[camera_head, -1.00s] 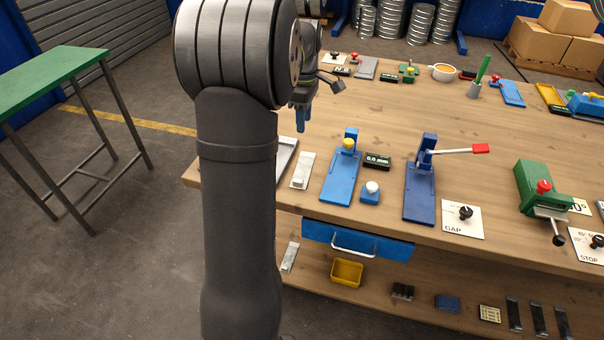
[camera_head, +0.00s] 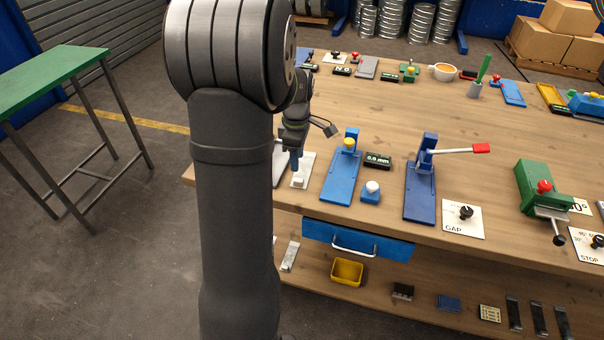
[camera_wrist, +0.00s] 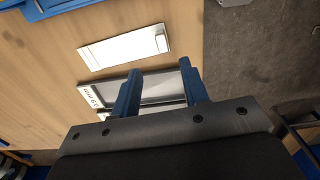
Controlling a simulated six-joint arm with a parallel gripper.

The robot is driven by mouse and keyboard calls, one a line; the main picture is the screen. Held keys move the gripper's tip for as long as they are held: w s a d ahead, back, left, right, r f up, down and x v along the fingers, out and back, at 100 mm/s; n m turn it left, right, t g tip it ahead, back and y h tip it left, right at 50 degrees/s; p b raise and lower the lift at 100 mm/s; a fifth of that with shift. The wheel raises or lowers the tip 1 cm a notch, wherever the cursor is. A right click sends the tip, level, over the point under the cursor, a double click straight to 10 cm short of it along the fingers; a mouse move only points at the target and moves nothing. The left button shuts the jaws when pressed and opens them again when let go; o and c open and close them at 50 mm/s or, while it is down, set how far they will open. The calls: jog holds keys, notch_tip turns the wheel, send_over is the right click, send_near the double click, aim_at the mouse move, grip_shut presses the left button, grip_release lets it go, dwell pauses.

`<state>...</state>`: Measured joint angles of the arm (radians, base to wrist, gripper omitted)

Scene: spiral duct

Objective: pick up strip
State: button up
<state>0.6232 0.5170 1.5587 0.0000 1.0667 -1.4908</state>
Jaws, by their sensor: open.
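My gripper (camera_head: 296,160) points down over the left end of the bench in the head view. In the wrist view its two blue fingers (camera_wrist: 160,68) are spread apart with nothing between the tips. Beyond and below them lies a shallow grey tray (camera_wrist: 158,88) with a pale rim and a printed label at its left. The fingers and gripper body cover much of the tray. I cannot clearly make out a strip in it. In the head view my arm hides most of the tray (camera_head: 279,165).
A white plate with a small raised block (camera_wrist: 125,48) lies beside the tray. A blue fixture with a yellow knob (camera_head: 341,175) and a blue lever press (camera_head: 420,190) stand to the right. The bench edge and floor (camera_wrist: 255,60) are close by at the right in the wrist view.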

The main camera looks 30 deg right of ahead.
aim_at(298, 179)
notch_tip(298, 179, down, 3)
jog(key=shift+r, duration=0.15)
jog(key=f, duration=0.5)
jog(key=shift+s+f, duration=0.1)
jog(key=shift+s, duration=0.25)
grip_shut()
